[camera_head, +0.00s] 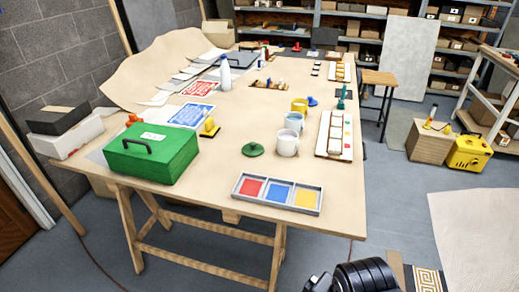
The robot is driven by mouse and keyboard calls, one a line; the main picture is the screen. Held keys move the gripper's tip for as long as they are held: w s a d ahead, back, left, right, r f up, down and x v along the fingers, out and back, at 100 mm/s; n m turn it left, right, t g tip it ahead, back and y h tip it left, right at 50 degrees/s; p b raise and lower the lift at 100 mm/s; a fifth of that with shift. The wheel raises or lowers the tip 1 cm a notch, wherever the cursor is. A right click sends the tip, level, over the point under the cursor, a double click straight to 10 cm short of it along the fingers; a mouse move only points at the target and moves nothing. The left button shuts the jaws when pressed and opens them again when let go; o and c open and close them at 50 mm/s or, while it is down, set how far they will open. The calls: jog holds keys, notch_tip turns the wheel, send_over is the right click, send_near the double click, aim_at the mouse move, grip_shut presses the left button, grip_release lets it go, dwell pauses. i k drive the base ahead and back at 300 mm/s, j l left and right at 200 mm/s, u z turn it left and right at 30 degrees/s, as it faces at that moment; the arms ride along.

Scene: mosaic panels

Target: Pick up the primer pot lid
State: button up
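A round green lid with a small knob on top (252,149) lies flat on the wooden table (215,190), near its front. It looks like the pot lid of the task, though no label is readable. A whitish pot (287,145) stands upright just right of it, a pale blue-grey pot (294,122) behind that, and a yellow pot (299,105) further back. Dark parts of my own arm show at the bottom edge, right of the table's front. My gripper's fingers cannot be made out, and nothing of mine is near the lid.
A green box with a handle (152,152) stands left of the lid. A grey tray with red, blue and yellow squares (277,193) lies in front of it. A panel with pale blocks (334,136) lies right of the pots. The tabletop immediately around the lid is clear.

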aim_at(252, 148)
jog(key=i+j, duration=0.2)
jog(key=j, duration=0.15)
jog(key=i+j+z, duration=0.1)
jog(key=i+j, duration=0.35)
jog(key=j, duration=0.25)
jog(key=i+j+z, duration=0.1)
jog(key=i+j, duration=0.35)
jog(key=j, duration=0.25)
